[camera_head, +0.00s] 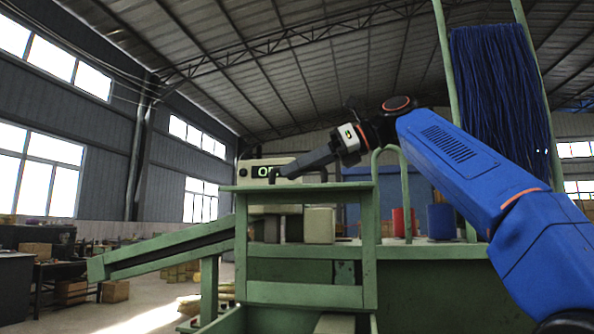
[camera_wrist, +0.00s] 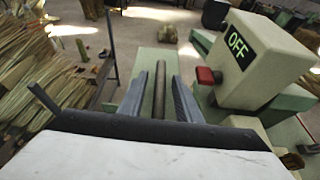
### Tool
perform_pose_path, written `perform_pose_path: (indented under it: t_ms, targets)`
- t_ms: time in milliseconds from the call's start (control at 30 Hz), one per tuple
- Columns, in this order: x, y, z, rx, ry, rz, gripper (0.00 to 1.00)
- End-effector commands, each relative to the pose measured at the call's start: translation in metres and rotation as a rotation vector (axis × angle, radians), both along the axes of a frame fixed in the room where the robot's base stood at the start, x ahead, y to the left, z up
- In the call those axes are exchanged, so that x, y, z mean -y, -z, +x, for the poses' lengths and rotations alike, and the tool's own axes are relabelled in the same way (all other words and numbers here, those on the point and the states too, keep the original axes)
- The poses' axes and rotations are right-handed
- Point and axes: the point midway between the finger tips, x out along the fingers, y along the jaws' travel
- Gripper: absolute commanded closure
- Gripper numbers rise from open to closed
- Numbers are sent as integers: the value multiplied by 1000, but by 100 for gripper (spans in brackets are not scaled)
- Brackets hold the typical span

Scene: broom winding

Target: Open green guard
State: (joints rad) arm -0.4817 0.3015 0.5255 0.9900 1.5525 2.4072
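The green guard (camera_head: 305,295) is a framed green panel with an opening, on the front of the machine in the head view. It stands upright and looks closed, with a flat green ledge along its top. My gripper (camera_head: 283,173) is just above that ledge, pointing left and slightly down. In the wrist view my gripper (camera_wrist: 159,82) has its two grey fingers apart, with nothing held between them. A dark rod (camera_wrist: 160,90) on a green strip shows in the gap, apparently beyond the fingers. I cannot tell whether a finger touches the guard.
A cream control box (camera_wrist: 270,60) reading OFF, with a red button (camera_wrist: 206,76), stands close to the right of the fingers. A sloping green chute (camera_head: 165,248) runs down to the left. Blue bristles (camera_head: 500,95) hang at right. Straw bundles (camera_wrist: 40,80) lie at left.

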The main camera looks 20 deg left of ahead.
Motion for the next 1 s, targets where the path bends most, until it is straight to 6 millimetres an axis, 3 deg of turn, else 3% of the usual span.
perform_pose_path:
  t_ms: [500,1000]
  targets:
    - [59,-25,5,1,3,1,69]
    - [68,-28,4,0,0,0,69]
